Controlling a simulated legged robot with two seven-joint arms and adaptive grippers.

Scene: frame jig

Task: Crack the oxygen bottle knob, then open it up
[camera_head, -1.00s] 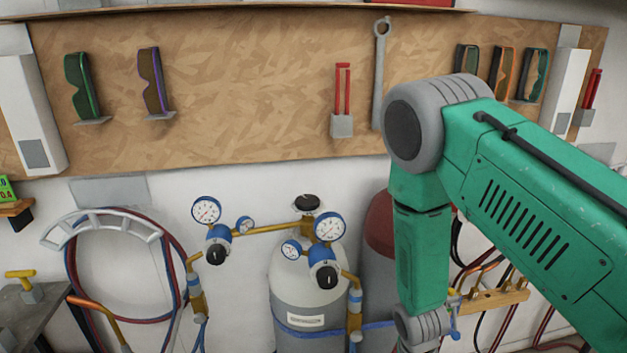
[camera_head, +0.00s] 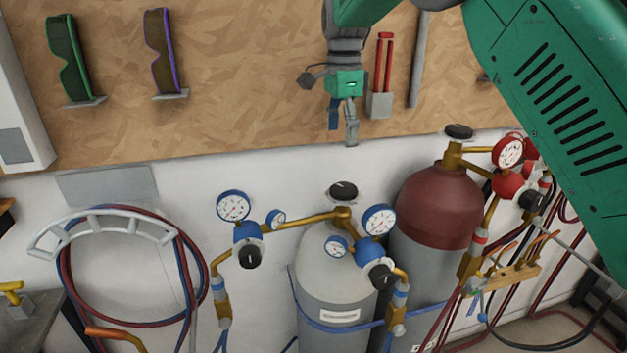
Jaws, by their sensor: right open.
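The oxygen bottle (camera_head: 335,300) is the grey cylinder with blue-ringed gauges and a blue strap, standing against the wall at lower middle. Its black knob (camera_head: 343,190) sits on top, above the brass valve. My right gripper (camera_head: 342,138) hangs from above, its fingers pointing down and apart with nothing between them. In the picture it is just above the knob, and a gap shows between them. How far it is from the knob in depth I cannot tell. My left gripper is not in view.
A dark red bottle (camera_head: 438,205) with red gauges (camera_head: 508,152) stands right of the oxygen bottle. Blue-ringed gauges (camera_head: 234,206) and a regulator stand at left. A hose coil (camera_head: 110,310) hangs farther left. Glasses (camera_head: 163,60) hang on the wooden board (camera_head: 235,90).

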